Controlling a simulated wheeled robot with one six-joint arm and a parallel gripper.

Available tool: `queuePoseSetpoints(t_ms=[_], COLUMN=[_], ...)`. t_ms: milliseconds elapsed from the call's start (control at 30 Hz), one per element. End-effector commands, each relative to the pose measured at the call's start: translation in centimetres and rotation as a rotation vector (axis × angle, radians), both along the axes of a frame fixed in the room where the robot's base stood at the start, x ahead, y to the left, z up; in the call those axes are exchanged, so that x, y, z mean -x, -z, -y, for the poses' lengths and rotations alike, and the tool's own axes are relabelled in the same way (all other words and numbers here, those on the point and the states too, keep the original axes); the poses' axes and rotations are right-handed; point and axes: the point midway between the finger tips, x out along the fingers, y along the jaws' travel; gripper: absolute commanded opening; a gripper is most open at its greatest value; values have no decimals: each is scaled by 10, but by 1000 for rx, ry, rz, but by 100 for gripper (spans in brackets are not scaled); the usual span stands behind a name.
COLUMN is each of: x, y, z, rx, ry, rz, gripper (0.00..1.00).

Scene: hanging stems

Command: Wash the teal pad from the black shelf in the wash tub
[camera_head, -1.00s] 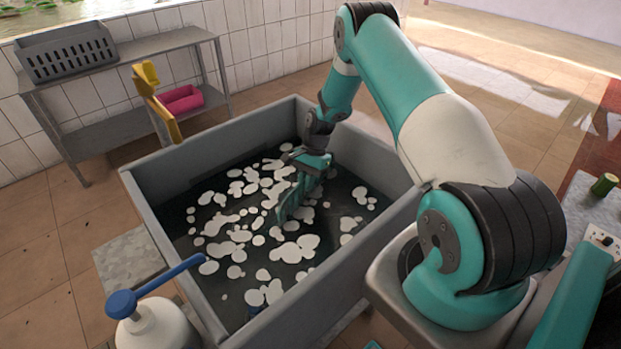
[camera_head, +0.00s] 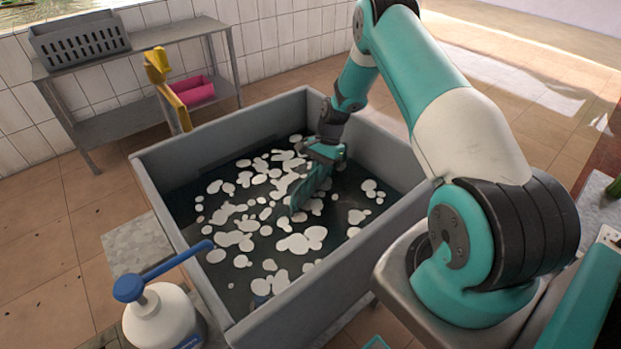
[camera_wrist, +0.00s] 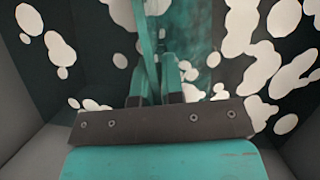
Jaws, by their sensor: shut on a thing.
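My gripper (camera_head: 322,160) is inside the grey wash tub (camera_head: 205,142), over its dark water. It is shut on the teal pad (camera_head: 307,188), which hangs down with its lower end at or in the water. In the wrist view my gripper's fingers (camera_wrist: 157,92) reach down from the dark mount, and the pad (camera_wrist: 148,40) shows as a thin teal strip between them. More teal shows blurred beside it. White foam patches (camera_head: 300,240) float around the pad. How far the pad is under water is hard to tell.
A white pump bottle (camera_head: 160,322) with a blue nozzle stands at the tub's front left corner. A metal rack (camera_head: 130,125) behind holds a grey perforated basket (camera_head: 80,42) and a pink bin (camera_head: 195,92). A yellow upright piece (camera_head: 165,90) rises near the tub's back left.

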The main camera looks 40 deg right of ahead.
Motion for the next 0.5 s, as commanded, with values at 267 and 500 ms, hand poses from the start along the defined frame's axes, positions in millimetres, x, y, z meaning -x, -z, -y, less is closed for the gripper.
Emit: queuePoseSetpoints(t_ms=[267,500], x=[0,2], y=[-1,-2], z=[1,-31], rx=[-2,0], ry=[-3,-3], rz=[-2,-2], gripper=[0,0])
